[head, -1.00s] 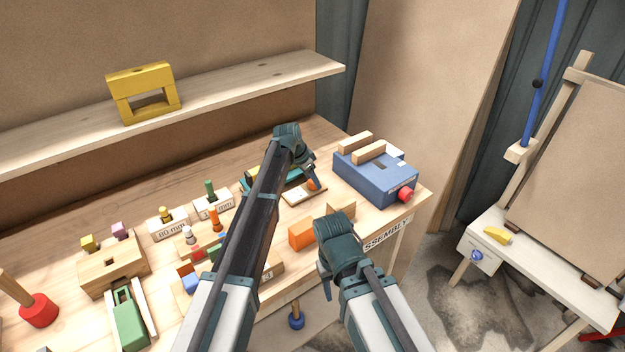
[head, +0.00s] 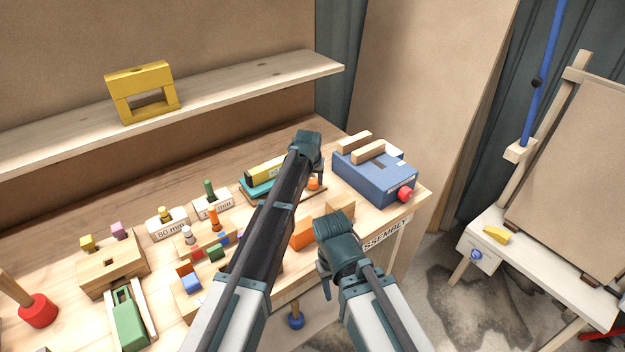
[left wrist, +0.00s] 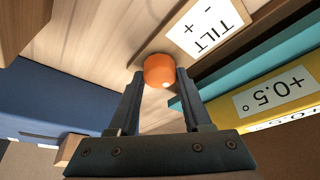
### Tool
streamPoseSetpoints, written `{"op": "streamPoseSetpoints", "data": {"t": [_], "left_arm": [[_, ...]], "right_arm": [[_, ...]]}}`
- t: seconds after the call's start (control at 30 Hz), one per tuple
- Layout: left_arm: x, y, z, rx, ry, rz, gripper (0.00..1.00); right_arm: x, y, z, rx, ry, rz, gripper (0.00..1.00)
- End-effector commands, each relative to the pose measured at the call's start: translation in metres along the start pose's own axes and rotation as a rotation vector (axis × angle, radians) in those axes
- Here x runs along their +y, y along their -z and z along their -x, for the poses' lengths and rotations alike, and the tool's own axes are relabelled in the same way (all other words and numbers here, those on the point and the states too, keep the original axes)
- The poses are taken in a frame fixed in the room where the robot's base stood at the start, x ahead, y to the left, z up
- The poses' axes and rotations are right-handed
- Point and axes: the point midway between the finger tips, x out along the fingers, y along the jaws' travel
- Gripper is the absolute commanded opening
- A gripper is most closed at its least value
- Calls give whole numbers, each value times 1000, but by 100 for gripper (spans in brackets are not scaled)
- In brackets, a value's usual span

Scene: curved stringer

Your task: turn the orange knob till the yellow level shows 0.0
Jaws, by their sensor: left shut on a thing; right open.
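The orange knob (head: 313,184) sits on a light wooden board beside a label reading "TILT" with plus and minus signs (left wrist: 205,25). The yellow level (head: 266,169) rests on a teal block (head: 257,188), partly behind my left arm. In the left wrist view, the knob (left wrist: 159,70) is between the fingertips of my left gripper (left wrist: 160,84), which is shut on it. My right gripper (head: 326,288) is open and empty in front of the bench.
A blue box (head: 375,175) with a red knob (head: 405,195) stands right of the orange knob. An orange block (head: 302,235) and a wooden block (head: 340,207) lie near the front edge. Several small toys fill the bench's left side.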

Motion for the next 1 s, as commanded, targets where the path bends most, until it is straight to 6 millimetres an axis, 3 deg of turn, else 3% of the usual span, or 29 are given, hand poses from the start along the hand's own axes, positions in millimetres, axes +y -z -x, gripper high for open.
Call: {"op": "streamPoseSetpoints", "data": {"t": [0.4,0.97,1.0], "left_arm": [[1,0,0,-3,65,158,0],[1,-1,0,-3,75,180,0],[1,-1,0,-3,75,179,54]], "right_arm": [[0,0,0,0,0,0,50],[0,0,0,0,0,0,50],[0,0,0,0,0,0,50]]}}
